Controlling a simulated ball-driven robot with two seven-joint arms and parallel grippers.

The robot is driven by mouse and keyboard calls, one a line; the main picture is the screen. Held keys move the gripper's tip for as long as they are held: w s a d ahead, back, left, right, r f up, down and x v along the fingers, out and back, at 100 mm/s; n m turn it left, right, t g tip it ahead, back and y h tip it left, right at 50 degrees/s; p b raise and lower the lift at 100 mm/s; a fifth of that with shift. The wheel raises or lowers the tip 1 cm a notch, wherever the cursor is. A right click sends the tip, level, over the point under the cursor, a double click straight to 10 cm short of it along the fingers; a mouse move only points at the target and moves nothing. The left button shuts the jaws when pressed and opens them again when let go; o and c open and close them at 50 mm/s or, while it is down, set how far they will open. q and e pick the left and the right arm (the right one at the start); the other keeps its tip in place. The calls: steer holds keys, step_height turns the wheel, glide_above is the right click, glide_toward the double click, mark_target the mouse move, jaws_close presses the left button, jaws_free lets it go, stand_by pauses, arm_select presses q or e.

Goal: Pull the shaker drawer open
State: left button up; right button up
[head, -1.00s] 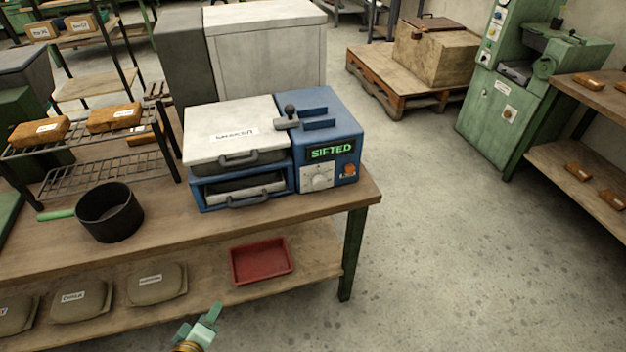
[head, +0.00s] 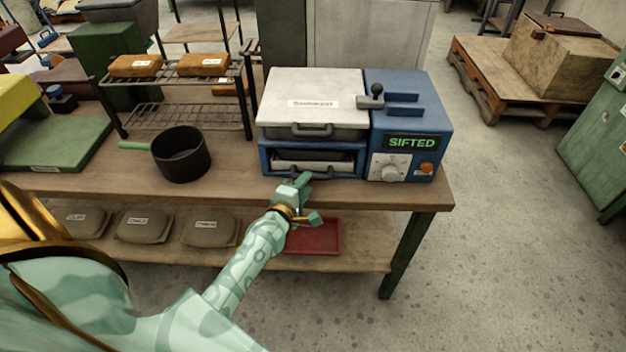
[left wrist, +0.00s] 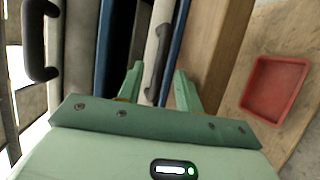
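The shaker (head: 410,110) is a blue machine with a white-lidded box on top and a green "SIFTED" display. Its drawer (head: 322,157) sits low in the blue housing, with a dark gap above its front. In the left wrist view the drawer's dark bar handle (left wrist: 161,50) runs between my fingers. My left gripper (head: 308,199) is open just in front of the drawer, partly covering the handle in the head view. It also shows in the left wrist view (left wrist: 158,82), fingers apart on either side of the handle. I cannot tell if they touch it. My right gripper is out of view.
The shaker stands near the right end of a wooden bench (head: 240,189). A dark pot (head: 181,158) and a wire rack (head: 172,115) stand to its left. A red tray (head: 318,237) and several labelled sacks (head: 145,228) lie on the lower shelf.

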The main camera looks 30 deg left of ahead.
arm_select(q)
steer(key=b+x, duration=0.1)
steer(key=x, duration=0.3)
steer(key=shift+w, duration=0.1)
jaws_close()
steer(key=s+d+p, duration=0.3)
steer(key=s+d, duration=0.3)
steer(key=s, duration=0.4)
steer(key=s+d+p, duration=0.3)
steer(key=s+d, duration=0.3)
steer(key=s, duration=0.4)
steer(key=shift+s+d, duration=0.35)
steer(key=shift+s, duration=0.05)
jaws_free()
